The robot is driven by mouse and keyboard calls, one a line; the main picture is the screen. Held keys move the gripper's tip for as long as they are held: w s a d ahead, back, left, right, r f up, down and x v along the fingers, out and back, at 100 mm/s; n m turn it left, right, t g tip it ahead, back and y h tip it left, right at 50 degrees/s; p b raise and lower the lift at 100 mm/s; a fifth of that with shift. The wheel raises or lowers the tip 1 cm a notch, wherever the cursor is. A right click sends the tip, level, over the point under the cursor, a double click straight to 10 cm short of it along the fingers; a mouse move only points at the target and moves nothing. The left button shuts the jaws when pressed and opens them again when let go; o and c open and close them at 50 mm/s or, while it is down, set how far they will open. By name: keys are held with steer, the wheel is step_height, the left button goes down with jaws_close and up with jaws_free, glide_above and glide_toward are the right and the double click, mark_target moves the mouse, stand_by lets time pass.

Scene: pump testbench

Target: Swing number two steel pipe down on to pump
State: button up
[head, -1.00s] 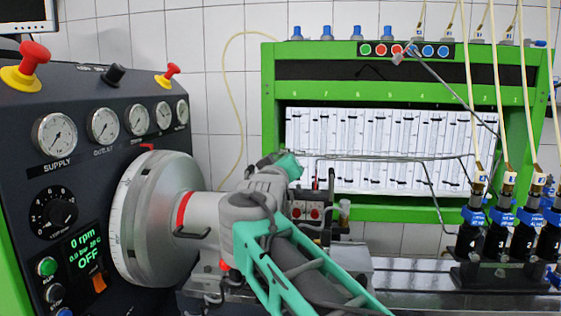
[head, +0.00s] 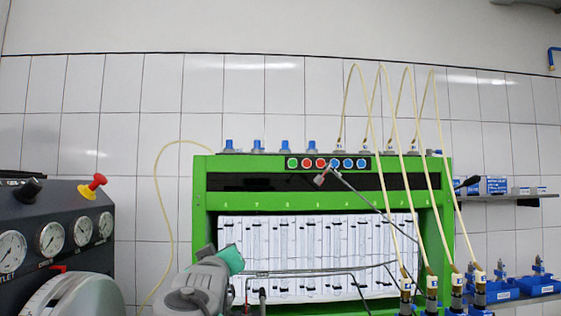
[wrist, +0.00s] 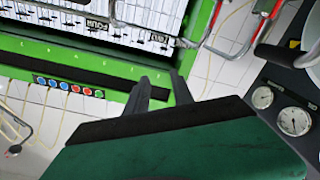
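In the wrist view my gripper (wrist: 160,82) has its two dark fingers apart, with nothing visible between them. A thin grey steel pipe (wrist: 150,35) bends just beyond the fingertips, apparently apart from them. In the head view, bent steel pipes run before the white gauge panel: one slants down from the button row (head: 362,197), another runs level low down (head: 300,273). I cannot tell which is number two. My grey and teal wrist is at the bottom; the fingers are not distinguishable there. The pump is not visible in the head view.
The green test bench (head: 200,225) fills the middle. Cream hoses (head: 388,130) arch down to brass-ended injectors (head: 431,285) at lower right. A dark gauge console (head: 90,200) and grey drive housing (head: 85,298) stand left. A shelf (head: 520,197) holds blue items at right.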

steer(key=d+r+m+p, duration=0.2)
steer(key=d+r+p, duration=0.3)
steer(key=r, duration=0.5)
steer(key=d+r+m+p, duration=0.2)
steer(key=d+r+p, duration=0.2)
steer(key=d+r, duration=0.5)
steer(key=shift+d+r+m+p, duration=0.35)
steer(key=shift+r+m+p, duration=0.05)
steer(key=shift+r, duration=0.55)
steer(key=s+d+f+g, duration=0.2)
steer(key=s+f+g, duration=0.15)
steer(key=f, duration=0.65)
steer(key=s+d+f+g, duration=0.2)
steer(key=s+f, duration=0.2)
steer(key=f, duration=0.6)
steer(key=s+d+f+g, duration=0.2)
steer(key=s+f+g, duration=0.15)
steer(key=f, duration=0.75)
steer(key=s+d+f+g, duration=0.2)
steer(key=s+f+g, duration=0.3)
steer(key=s+f, duration=1.6)
steer(key=shift+f+m+g, duration=0.3)
steer(key=shift+f, duration=0.45)
